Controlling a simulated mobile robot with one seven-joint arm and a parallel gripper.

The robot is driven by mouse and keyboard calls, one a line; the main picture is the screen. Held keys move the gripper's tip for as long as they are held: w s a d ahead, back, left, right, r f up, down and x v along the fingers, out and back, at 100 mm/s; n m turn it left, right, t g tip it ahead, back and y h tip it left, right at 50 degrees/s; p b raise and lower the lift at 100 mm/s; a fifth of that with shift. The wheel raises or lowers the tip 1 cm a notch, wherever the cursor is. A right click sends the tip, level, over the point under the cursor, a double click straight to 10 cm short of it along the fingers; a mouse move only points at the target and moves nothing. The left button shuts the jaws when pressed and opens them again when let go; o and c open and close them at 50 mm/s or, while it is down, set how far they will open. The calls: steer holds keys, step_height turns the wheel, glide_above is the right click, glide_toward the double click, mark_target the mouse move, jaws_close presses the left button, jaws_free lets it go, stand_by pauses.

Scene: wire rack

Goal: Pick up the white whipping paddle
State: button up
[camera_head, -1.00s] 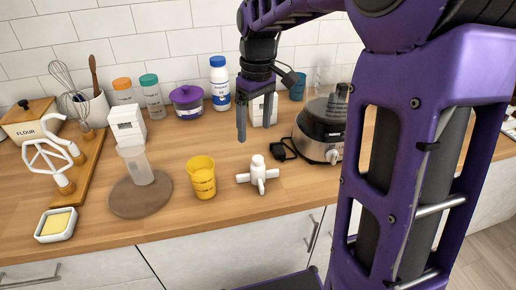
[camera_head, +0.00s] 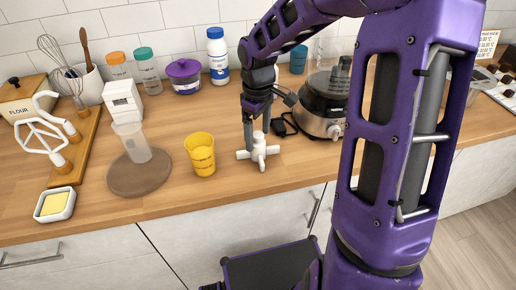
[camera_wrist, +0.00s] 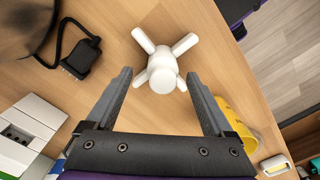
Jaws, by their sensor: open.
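The white whipping paddle (camera_head: 259,153), a cross-shaped piece with a round central hub and several stubby arms, lies on the wooden counter near its front edge. It also shows in the wrist view (camera_wrist: 163,77), hub facing the camera. My gripper (camera_head: 257,138) is open and points down right over the paddle. In the wrist view its two fingertips (camera_wrist: 160,75) stand on either side of the hub, with a gap at each side. I cannot tell how far the fingertips reach down beside the hub.
A yellow cup (camera_head: 201,155) stands just left of the paddle. A black plug with cord (camera_head: 281,127) and a food processor (camera_head: 325,101) stand behind and to the right. A brown round mat (camera_head: 139,178) with a clear cup (camera_head: 133,143) is farther left. Counter before the paddle is free.

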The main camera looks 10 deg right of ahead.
mark_target(258, 148)
steer(key=f, duration=0.5)
steer(key=shift+s+f+b, duration=0.15)
steer(key=shift+s+b, duration=0.05)
steer(key=shift+b, duration=0.15)
jaws_close()
